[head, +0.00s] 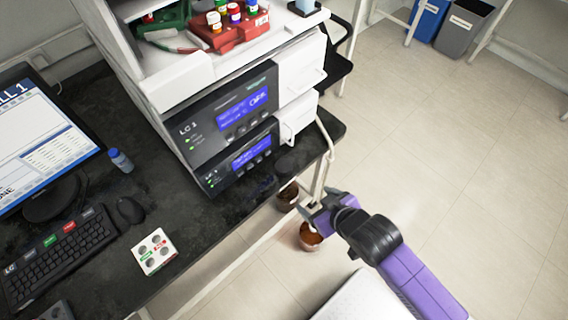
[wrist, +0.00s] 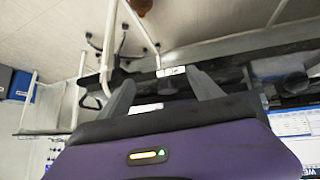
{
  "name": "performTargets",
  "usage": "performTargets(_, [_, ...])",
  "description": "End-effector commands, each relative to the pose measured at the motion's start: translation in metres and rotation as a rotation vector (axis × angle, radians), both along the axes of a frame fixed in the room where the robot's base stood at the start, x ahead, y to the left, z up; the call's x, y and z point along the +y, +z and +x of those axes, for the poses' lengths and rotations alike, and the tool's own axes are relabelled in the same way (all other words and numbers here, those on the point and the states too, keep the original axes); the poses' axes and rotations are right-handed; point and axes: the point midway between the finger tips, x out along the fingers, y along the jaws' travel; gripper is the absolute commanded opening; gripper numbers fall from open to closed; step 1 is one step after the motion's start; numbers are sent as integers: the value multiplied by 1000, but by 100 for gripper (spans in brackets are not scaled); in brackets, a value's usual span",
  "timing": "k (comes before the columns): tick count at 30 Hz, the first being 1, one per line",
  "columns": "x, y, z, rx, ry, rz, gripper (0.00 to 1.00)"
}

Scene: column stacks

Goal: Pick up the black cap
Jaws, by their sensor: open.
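I cannot make out the black cap for certain. A low, dark round shape (head: 286,164) lies on the black bench just right of the instrument stack in the head view, and it may be the cap. Its colour nearly merges with the bench. My gripper (head: 318,206) is just off the bench's right edge, lower right of that shape and apart from it. In the wrist view my gripper (wrist: 163,88) has its two fingers spread, with nothing held between them; the bench edge shows beyond.
The instrument stack (head: 228,115) stands on the bench (head: 205,235). Brown bottles (head: 310,237) stand low beside the bench frame, below my gripper.

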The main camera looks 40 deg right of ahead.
Motion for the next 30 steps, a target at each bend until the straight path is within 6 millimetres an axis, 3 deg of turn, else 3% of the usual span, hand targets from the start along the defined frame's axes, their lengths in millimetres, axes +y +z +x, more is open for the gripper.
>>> performTargets(1, [-7, -3, 18, 29, -21, 4, 75])
performTargets(7, [-25, -14, 66, 192, -107, 43, 75])
performTargets(15, [-31, 6, 117, 390, -202, 131, 75])
performTargets(24, [-23, 43, 146, 546, -250, 222, 75])
performTargets(30, [-21, 39, 148, 571, -255, 234, 75])
